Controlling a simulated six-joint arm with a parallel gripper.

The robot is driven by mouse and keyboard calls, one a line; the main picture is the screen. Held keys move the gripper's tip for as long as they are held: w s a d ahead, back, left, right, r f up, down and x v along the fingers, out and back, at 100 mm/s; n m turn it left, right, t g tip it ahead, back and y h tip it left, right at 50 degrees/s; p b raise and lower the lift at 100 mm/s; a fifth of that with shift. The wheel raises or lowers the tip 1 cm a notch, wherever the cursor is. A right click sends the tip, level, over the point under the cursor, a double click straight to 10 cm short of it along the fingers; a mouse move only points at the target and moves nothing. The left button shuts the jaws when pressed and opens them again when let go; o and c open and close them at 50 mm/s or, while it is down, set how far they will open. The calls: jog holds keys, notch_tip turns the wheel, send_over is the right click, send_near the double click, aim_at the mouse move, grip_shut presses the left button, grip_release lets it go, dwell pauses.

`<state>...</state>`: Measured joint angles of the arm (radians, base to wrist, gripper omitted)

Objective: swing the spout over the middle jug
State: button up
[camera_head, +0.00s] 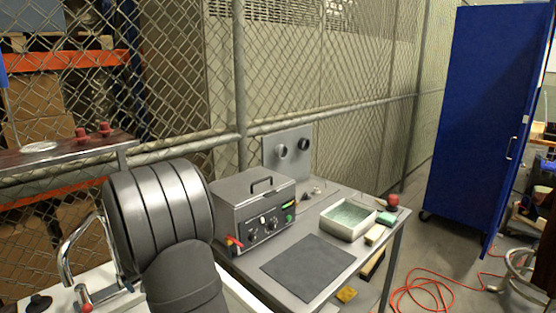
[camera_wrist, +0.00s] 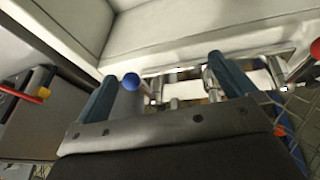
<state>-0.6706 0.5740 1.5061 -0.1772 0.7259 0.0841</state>
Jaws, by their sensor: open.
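In the head view the chrome spout (camera_head: 68,246) arches up at the left, partly hidden by my dark arm. A small red knob (camera_head: 85,307) sits low beside it. In the wrist view my gripper (camera_wrist: 162,70) is open, with its two blue fingers apart. Chrome tap parts (camera_wrist: 211,84) show near the right finger, with a blue knob (camera_wrist: 131,81) by the left finger and a red knob (camera_wrist: 316,49) at the right edge. I cannot tell whether a finger touches the chrome. I cannot make out any jug in either view.
A pale basin (camera_wrist: 190,35) fills the top of the wrist view. In the head view a grey control box (camera_head: 255,205), a tray of water (camera_head: 348,217) and a dark mat (camera_head: 307,266) are on the metal table to the right. A wire fence (camera_head: 330,80) stands behind.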

jog(key=shift+w+d+m, duration=0.25)
jog(key=shift+w+m, duration=0.05)
jog(key=shift+w, duration=0.25)
jog(key=c, duration=1.3)
jog(key=s+a+r+n+t+h, duration=0.2)
jog(key=s+r+n+t+h, duration=0.35)
jog(key=s+r+n, duration=0.85)
jog(key=n+t+y, duration=0.3)
jog(key=n+t, duration=0.6)
jog(key=n, duration=0.5)
send_near(64, 282)
jog(key=shift+g, duration=0.25)
jog(key=w, duration=1.1)
jog(key=shift+w+d+r, duration=0.1)
jog(key=shift+d+r, duration=0.2)
